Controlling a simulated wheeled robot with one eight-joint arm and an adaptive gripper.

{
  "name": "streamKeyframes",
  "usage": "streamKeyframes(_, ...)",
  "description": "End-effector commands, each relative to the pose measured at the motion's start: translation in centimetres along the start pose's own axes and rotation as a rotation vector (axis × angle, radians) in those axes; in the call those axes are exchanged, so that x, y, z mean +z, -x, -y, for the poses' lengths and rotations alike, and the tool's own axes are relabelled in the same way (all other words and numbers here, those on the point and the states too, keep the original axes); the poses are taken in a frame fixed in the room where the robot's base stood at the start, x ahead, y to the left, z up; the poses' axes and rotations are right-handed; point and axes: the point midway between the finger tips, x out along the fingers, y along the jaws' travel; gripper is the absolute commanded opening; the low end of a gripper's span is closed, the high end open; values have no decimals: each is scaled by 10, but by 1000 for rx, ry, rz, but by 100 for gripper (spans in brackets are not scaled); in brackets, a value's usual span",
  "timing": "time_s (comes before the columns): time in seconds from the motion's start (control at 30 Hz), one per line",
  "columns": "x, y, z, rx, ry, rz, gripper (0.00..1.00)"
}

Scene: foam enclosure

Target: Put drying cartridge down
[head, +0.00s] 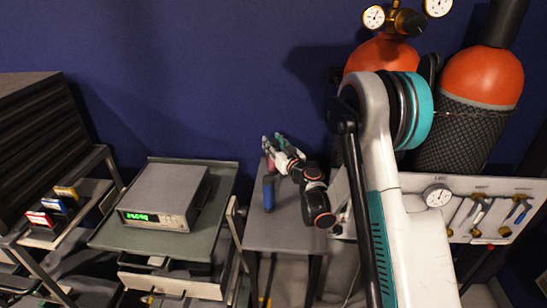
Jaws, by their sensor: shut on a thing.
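The fingers partly hide the top. The cartridge's lower end shows against the grey tabletop (285,232). I cannot tell whether it touches the surface.
Left of the table, a grey instrument (165,197) with a green display sits on a tray cart (222,190). Further left is a rack with small coloured boxes (55,205). Orange-topped gas cylinders (483,78) and a tool panel (490,190) stand at right. My arm blocks part of the view.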

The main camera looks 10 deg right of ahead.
Motion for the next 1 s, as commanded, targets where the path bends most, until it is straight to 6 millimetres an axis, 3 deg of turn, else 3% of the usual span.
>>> streamKeyframes(0.3, 40, 0, 0, 0, 0, 0, 0)
streamKeyframes(0.7, 44, 0, 0, 0, 0, 0, 0)
streamKeyframes(0.73, 44, 0, 0, 0, 0, 0, 37)
streamKeyframes(0.8, 44, 0, 0, 0, 0, 0, 53)
streamKeyframes(1.0, 44, 0, 0, 0, 0, 0, 53)
